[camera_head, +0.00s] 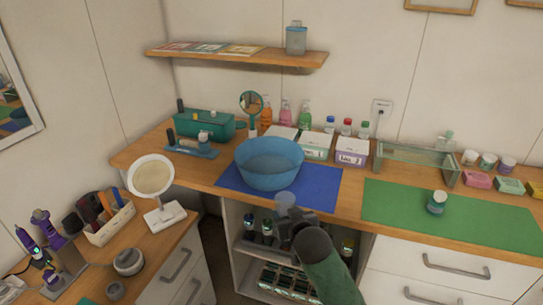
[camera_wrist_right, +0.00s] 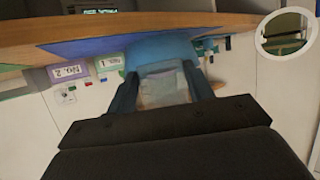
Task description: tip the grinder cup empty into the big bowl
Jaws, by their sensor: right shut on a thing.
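The big bowl (camera_head: 270,172) is blue and stands on the blue mat on the counter. My right gripper (camera_head: 287,213) is in front of the counter edge, on the near side of the bowl. It is shut on the grinder cup (camera_head: 285,199), a small clear cup, which is outside the bowl and apart from it. In the right wrist view the cup (camera_wrist_right: 162,84) sits between the two fingers, with the blue bowl (camera_wrist_right: 158,47) behind it. Something pale shows through the cup wall, but I cannot tell what it is. My left gripper is not in view.
The blue mat (camera_head: 325,187) lies under the bowl. White boxes (camera_head: 316,146) and bottles stand behind it. A round mirror (camera_head: 152,177) is at left. A small jar (camera_head: 436,203) stands on the green mat (camera_head: 480,220) at right. Open shelves (camera_head: 238,263) lie below the counter.

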